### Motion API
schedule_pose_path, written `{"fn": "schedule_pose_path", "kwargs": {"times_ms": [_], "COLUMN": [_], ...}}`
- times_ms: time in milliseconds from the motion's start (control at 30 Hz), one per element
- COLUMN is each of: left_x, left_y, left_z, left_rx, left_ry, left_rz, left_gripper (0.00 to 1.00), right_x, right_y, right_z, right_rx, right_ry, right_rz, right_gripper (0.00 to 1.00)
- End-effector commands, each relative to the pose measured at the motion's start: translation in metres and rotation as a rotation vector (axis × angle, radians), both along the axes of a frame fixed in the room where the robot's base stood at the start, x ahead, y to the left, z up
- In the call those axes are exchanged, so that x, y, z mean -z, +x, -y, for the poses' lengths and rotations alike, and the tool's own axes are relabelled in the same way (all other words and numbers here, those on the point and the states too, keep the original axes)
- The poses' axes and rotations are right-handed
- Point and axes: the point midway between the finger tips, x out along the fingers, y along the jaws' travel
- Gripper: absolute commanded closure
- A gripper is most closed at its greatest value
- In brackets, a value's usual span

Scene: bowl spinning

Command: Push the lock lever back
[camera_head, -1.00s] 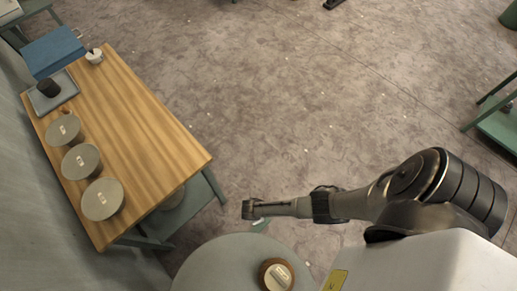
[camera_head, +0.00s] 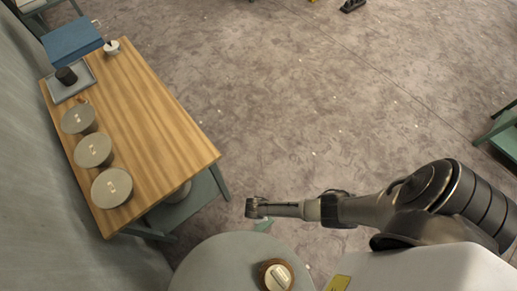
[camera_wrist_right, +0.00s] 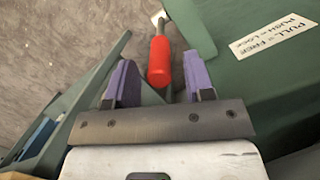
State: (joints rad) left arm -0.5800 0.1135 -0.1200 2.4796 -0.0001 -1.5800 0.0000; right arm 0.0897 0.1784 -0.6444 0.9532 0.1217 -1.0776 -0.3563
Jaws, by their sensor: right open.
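The lock lever (camera_wrist_right: 160,60) shows in the right wrist view as a red-handled rod. Its red grip lies between the two purple fingers of my right gripper (camera_wrist_right: 161,82), with visible space on both sides. The gripper is open. A green panel (camera_wrist_right: 240,85) beside it carries a label (camera_wrist_right: 273,34) reading "PULL = FREE, PUSH = LOCK". In the head view my right gripper (camera_head: 254,208) is at the far edge of the round grey table (camera_head: 215,262); the lever cannot be made out there. My left gripper is not in view.
A wooden table (camera_head: 150,120) on the left holds several grey round discs, a tray (camera_head: 72,84) with a dark cup, and a small white pot (camera_head: 112,48). A round wooden-rimmed piece (camera_head: 276,275) is on the round table. The floor beyond is open.

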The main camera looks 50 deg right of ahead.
Motion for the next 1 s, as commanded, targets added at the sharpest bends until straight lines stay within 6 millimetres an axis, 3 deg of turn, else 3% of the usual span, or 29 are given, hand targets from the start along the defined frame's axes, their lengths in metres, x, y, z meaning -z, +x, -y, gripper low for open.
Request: {"fn": "schedule_pose_path", "kwargs": {"times_ms": [33,200,500,733,1000], "left_x": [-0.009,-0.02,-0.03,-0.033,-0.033], "left_y": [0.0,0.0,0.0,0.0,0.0], "left_z": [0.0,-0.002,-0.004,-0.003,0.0], "left_rx": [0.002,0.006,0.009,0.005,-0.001], "left_ry": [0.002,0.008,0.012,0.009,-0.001], "left_rz": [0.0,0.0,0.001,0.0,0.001], "left_gripper": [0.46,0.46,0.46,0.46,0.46], "right_x": [-0.014,-0.047,-0.094,-0.11,-0.113], "right_y": [0.0,0.003,0.007,0.008,0.008], "right_z": [-0.001,-0.007,-0.015,-0.018,-0.018], "right_rx": [0.0,0.001,0.0,0.0,0.0], "right_ry": [0.001,0.002,0.001,-0.001,-0.001], "right_rz": [0.002,0.003,0.002,0.001,-0.001], "right_gripper": [0.52,0.52,0.52,0.52,0.52]}}
